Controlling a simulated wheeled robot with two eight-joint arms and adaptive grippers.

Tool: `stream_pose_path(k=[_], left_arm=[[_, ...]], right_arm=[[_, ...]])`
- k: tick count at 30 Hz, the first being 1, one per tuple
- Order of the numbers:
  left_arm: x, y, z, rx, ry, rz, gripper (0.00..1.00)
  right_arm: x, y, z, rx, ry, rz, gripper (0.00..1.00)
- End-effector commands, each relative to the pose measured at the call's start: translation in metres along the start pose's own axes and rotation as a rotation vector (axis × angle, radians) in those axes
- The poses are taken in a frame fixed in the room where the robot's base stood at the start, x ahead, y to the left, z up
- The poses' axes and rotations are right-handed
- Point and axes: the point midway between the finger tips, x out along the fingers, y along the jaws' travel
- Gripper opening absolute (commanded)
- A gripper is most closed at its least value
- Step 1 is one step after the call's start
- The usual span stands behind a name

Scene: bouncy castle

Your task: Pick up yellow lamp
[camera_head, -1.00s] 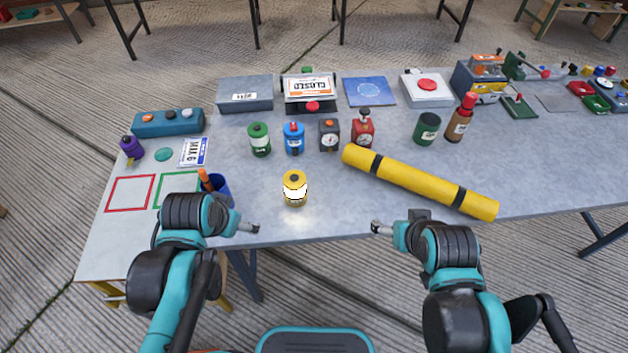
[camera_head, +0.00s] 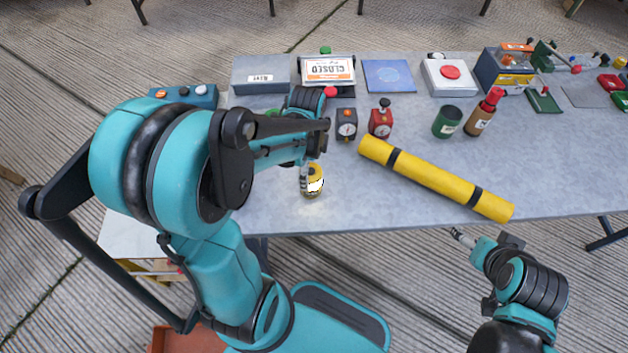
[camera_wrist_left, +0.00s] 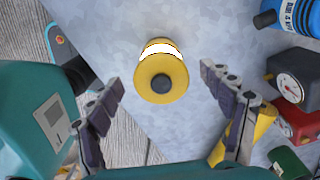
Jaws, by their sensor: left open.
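The yellow lamp (camera_head: 315,183), a small yellow cylinder with a bright white band, stands on the grey table near its front edge. In the left wrist view the lamp (camera_wrist_left: 161,75) shows its yellow end with a dark round knob, centred ahead of the fingers. My left gripper (camera_head: 304,178) points down at the lamp, and a finger covers its left side in the head view. In the left wrist view the left gripper (camera_wrist_left: 160,88) has its fingers spread wide, with clear gaps on both sides of the lamp. My right gripper (camera_head: 457,233) is off the table's front edge; its opening is unclear.
A yellow roll with black bands (camera_head: 435,178) lies right of the lamp. A dark timer (camera_head: 346,125) and a red one (camera_head: 380,120) stand behind it. A green can (camera_head: 447,121) and brown bottle (camera_head: 483,113) are farther right. My left arm hides the table's left part.

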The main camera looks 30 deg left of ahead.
Motion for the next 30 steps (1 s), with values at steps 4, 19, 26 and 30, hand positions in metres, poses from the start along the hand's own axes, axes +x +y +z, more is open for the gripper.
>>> stream_pose_path(k=[4, 19, 26, 30], left_arm=[[0.024, -0.001, -0.004, 0.001, 0.000, -0.001, 0.80], [0.045, -0.001, -0.005, -0.001, 0.000, -0.001, 0.54], [0.045, -0.001, -0.005, -0.001, 0.000, -0.001, 0.13], [0.045, -0.001, -0.005, -0.001, 0.000, -0.001, 0.13]], right_arm=[[0.013, 0.000, 0.009, 0.000, 0.000, 0.000, 0.80], [0.021, 0.000, 0.015, 0.000, 0.000, 0.000, 0.80], [0.021, 0.000, 0.015, 0.000, 0.000, 0.000, 0.80], [0.021, 0.000, 0.015, 0.000, 0.000, 0.000, 0.80]])
